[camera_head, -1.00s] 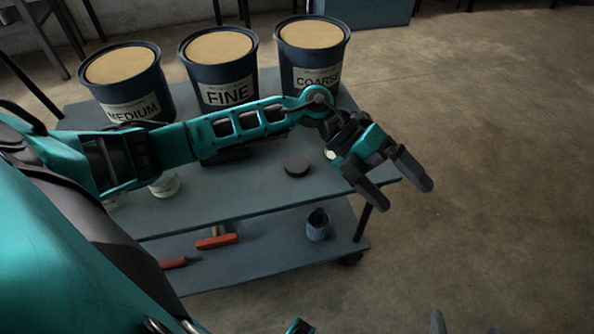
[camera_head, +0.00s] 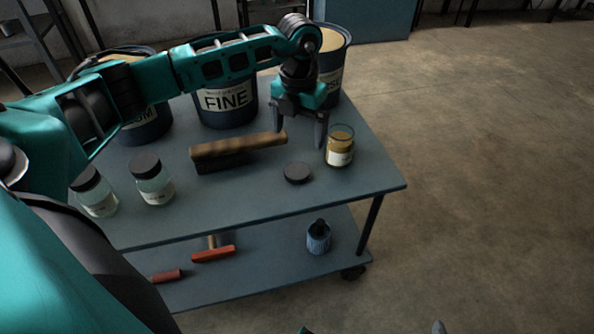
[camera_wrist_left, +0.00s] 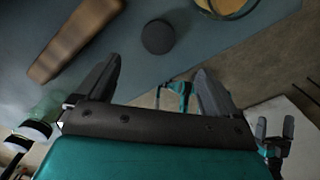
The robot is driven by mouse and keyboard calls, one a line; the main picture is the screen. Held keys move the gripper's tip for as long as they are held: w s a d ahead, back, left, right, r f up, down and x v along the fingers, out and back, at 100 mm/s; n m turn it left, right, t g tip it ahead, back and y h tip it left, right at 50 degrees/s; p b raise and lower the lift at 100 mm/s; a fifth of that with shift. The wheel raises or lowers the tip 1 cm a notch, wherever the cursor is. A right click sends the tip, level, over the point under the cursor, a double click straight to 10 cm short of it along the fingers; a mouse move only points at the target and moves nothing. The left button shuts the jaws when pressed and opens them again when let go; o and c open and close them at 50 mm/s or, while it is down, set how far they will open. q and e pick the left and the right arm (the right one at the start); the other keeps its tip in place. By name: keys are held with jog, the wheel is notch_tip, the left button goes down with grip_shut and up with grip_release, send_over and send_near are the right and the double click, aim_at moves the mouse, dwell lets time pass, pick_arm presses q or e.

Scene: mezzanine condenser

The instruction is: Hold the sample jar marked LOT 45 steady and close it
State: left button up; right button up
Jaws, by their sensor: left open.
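An open glass jar (camera_head: 340,153) with yellow-brown contents stands upright near the cart top's right edge. Its pale label is too small to read. A round dark lid (camera_head: 298,173) lies flat just left of it, apart from it. My left gripper (camera_head: 300,137) is open and empty, pointing down behind the lid and left of the jar. In the left wrist view, the lid (camera_wrist_left: 158,37) shows beyond the open fingers (camera_wrist_left: 160,70), and part of the jar (camera_wrist_left: 228,4) shows at the top edge. Only small parts at the head view's bottom edge may belong to my right gripper.
Two jars with dark lids, one (camera_head: 152,181) and another (camera_head: 95,192), stand at left. Large tubs, including FINE (camera_head: 226,98), line the back. A hammer (camera_head: 213,253) and blue cup (camera_head: 318,238) are on the lower shelf.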

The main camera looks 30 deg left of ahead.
pick_arm(q)
jog(key=b, duration=0.1)
send_over(297, 170)
notch_tip(297, 170, down, 6)
jog(key=shift+d+f, duration=0.15)
jog(key=shift+f, duration=0.05)
notch_tip(297, 170, down, 4)
jog(key=shift+f+b, duration=0.2)
jog(key=shift+b, duration=0.7)
jog(key=shift+f, duration=0.35)
